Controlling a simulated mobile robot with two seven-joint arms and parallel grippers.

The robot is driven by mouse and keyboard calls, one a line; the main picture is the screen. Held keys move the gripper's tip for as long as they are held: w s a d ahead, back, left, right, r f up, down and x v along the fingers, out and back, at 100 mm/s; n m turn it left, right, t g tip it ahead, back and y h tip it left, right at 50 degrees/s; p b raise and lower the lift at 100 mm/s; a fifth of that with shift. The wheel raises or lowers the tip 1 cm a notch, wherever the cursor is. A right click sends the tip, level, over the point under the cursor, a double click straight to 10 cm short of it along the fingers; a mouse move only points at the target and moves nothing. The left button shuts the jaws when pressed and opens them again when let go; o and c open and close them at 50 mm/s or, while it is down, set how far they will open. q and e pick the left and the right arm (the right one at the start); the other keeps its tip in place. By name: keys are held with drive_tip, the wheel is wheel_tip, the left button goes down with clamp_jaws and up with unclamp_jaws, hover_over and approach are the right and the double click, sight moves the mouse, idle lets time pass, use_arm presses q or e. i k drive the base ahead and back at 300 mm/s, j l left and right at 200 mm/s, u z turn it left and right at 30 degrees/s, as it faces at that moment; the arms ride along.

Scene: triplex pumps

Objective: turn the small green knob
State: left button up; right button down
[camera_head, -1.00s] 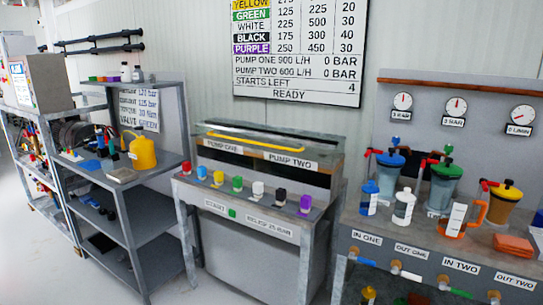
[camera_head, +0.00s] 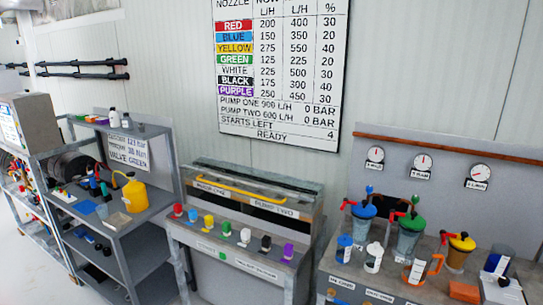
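A small green knob-like piece (camera_head: 226,229) stands in a row of coloured pieces on the sloped top of the pump console (camera_head: 190,236). It sits between a yellow piece (camera_head: 209,221) and a white piece (camera_head: 245,237). A small green button (camera_head: 222,255) is on the console's front strip below it. Which green part is the knob I cannot tell for certain. Neither gripper is in view.
A bench at right bears canisters with a blue lid (camera_head: 364,210), a green lid (camera_head: 411,223) and a yellow lid (camera_head: 462,242). At left, a grey shelf holds a yellow watering can (camera_head: 134,195). A chart board (camera_head: 283,75) hangs behind the console.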

sight(415, 199)
drive_tip(key=z, duration=1.3)
drive_tip(key=i+j, duration=0.15)
drive_tip(key=i, duration=0.2)
drive_tip(key=i+j, duration=0.1)
drive_tip(key=i, duration=0.25)
drive_tip(key=z, duration=0.05)
